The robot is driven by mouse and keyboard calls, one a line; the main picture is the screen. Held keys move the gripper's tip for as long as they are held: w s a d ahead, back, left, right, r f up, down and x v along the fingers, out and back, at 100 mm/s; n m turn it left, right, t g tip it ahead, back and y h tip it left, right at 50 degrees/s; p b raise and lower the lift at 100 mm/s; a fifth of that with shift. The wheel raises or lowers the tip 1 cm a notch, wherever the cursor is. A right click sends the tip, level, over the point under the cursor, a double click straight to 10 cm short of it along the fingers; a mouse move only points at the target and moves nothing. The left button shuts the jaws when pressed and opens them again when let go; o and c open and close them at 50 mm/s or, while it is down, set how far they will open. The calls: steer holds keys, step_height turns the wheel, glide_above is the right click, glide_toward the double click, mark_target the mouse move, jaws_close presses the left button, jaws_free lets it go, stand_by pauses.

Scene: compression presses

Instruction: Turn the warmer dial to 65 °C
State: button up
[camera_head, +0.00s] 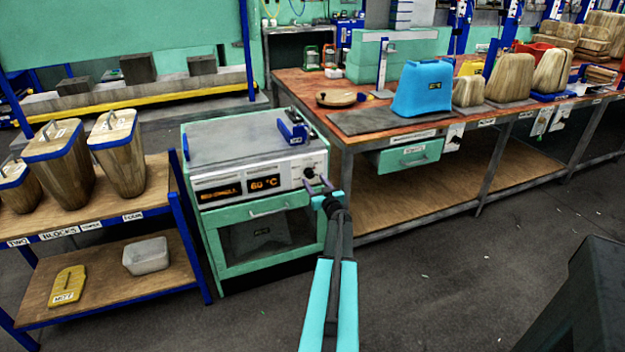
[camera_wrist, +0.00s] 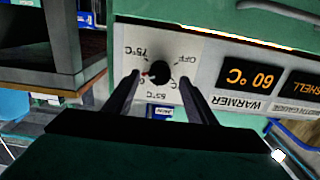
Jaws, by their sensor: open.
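The warmer (camera_head: 255,262) is a green cabinet with a white control panel, and its orange display (camera_head: 264,183) reads 60 °C. The display shows upside down in the wrist view (camera_wrist: 249,79). The black warmer dial (camera_wrist: 157,73) has a small red mark on its left side in the wrist view. Printed labels around it include OFF, 75 °C and 65 °C; others are partly hidden by my fingers. My gripper (camera_wrist: 160,88) is open, with one finger on each side of the dial and visible gaps. In the head view my gripper (camera_head: 318,186) is at the panel's right end.
A wooden-topped workbench (camera_head: 300,82) stands close to the right of the warmer. A shelf rack (camera_head: 150,215) with wooden blocks stands to the left. A blue clamp-like item (camera_head: 293,130) sits on the warmer's top. The floor in front is open.

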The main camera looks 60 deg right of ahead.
mark_target(309, 173)
steer(key=shift+x, duration=1.45)
steer(key=shift+c, duration=0.5)
steer(key=c, duration=0.9)
steer(key=shift+c, duration=0.2)
steer(key=shift+n, duration=0.8)
steer(key=o, duration=1)
